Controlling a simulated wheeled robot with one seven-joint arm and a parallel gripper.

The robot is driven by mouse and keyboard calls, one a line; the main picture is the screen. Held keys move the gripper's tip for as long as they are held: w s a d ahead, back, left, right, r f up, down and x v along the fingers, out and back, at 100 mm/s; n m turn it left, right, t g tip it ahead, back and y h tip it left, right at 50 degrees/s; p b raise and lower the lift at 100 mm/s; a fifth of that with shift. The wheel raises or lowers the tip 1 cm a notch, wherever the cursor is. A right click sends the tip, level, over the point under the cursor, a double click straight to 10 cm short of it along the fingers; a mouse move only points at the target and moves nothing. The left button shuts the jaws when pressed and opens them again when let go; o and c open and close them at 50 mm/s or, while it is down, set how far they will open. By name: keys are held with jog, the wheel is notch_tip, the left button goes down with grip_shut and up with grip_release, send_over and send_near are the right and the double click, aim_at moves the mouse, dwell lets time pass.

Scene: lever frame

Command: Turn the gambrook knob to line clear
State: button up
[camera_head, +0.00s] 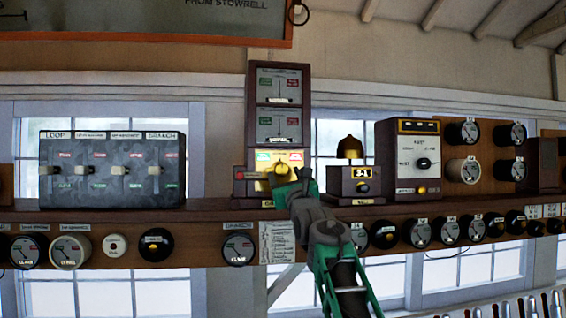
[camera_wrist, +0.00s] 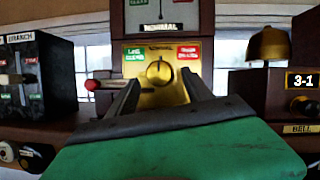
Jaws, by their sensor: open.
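The brass knob (camera_wrist: 159,73) is on a brass panel (camera_wrist: 137,53) at the foot of the tall wooden instrument, with a green LINE CLEAR label at left and a red label at right. Its grip looks about upright, between the labels. The name on the instrument is too small to read. My gripper (camera_wrist: 160,88) is open, its fingers pointing at the panel on either side below the knob; I cannot tell whether they touch it. In the head view, my gripper (camera_head: 288,184) partly covers the panel's lower part.
A red-tipped rod (camera_wrist: 92,85) sticks out left of the panel. A brass bell (camera_wrist: 267,46) on a wooden box stands right. A dark switch box (camera_head: 112,168) stands left on the shelf (camera_head: 220,208). Two dials (camera_head: 279,106) sit above the panel. Round instruments line the shelf front.

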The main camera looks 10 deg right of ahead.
jog(key=shift+p+x, duration=0.65)
jog(key=shift+x, duration=0.45)
jog(key=shift+w, duration=0.1)
jog(key=shift+c, duration=0.5)
